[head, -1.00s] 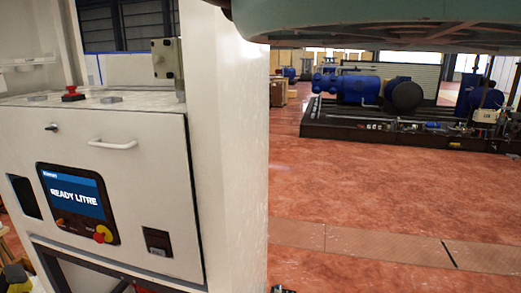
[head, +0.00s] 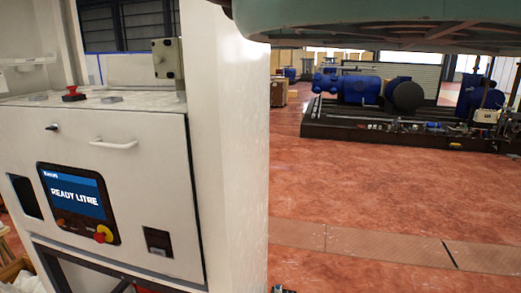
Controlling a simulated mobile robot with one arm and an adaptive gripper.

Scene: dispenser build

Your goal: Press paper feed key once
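A white dispenser cabinet (head: 150,205) stands at the left of the head view. Its dark control panel (head: 78,204) has a blue screen (head: 76,193) reading "READY LITRE". Below the screen is a row of small controls (head: 75,224), too small to read. I cannot tell which one is the paper feed key. A red and yellow knob (head: 103,234) sits at the panel's lower right. My gripper is not recognisable in the view.
A handle (head: 114,144) sticks out above the panel. A red button (head: 73,93) stands on the cabinet top. A white column (head: 232,150) rises right of the cabinet. Open red floor (head: 380,200) lies right of it, with blue machinery (head: 360,88) on a dark skid behind.

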